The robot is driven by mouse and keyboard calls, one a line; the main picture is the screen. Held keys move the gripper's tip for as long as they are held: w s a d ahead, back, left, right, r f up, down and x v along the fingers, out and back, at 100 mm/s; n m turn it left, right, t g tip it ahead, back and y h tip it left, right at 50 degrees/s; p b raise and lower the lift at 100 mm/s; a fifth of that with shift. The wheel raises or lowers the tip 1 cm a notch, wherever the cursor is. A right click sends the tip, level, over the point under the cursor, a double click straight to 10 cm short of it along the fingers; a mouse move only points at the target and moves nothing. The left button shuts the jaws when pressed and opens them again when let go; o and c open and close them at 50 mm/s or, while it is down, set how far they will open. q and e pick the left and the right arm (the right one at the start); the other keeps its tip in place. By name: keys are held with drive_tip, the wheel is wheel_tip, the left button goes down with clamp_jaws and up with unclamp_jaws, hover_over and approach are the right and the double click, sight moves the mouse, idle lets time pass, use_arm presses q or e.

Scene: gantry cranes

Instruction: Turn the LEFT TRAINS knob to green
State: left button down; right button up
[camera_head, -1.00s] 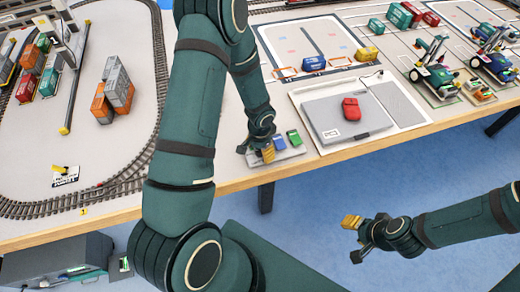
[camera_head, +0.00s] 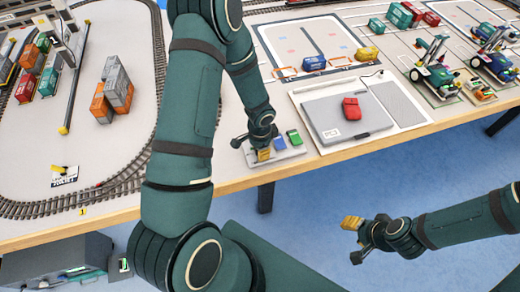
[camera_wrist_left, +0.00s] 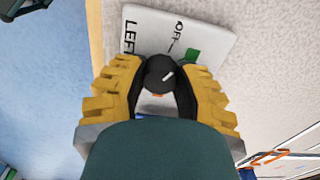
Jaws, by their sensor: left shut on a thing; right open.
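The knob (camera_wrist_left: 160,73) is black and round with a white pointer line. It stands on a pale panel (camera_wrist_left: 140,22) lettered "LEFT" and "OFF" in the left wrist view. The pointer slants up and right, towards the side of a green patch (camera_wrist_left: 192,55); an orange patch shows below the knob. My left gripper (camera_wrist_left: 160,85) has its yellow fingers shut around the knob, one on each side. In the head view my left gripper (camera_head: 263,154) is low at the panel on the table's front edge. My right gripper (camera_head: 358,238) is open and empty, off the table.
A grey pad with a red object (camera_head: 351,108) lies further right. Train tracks (camera_head: 150,165) and stacked containers (camera_head: 115,85) are on the left.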

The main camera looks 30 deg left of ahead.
use_arm(q)
drive_tip(key=shift+m, duration=1.9)
drive_tip(key=c, duration=0.6)
unclamp_jaws()
wheel_tip(320, 180, up, 12)
drive_tip(key=shift+d+f, duration=0.1)
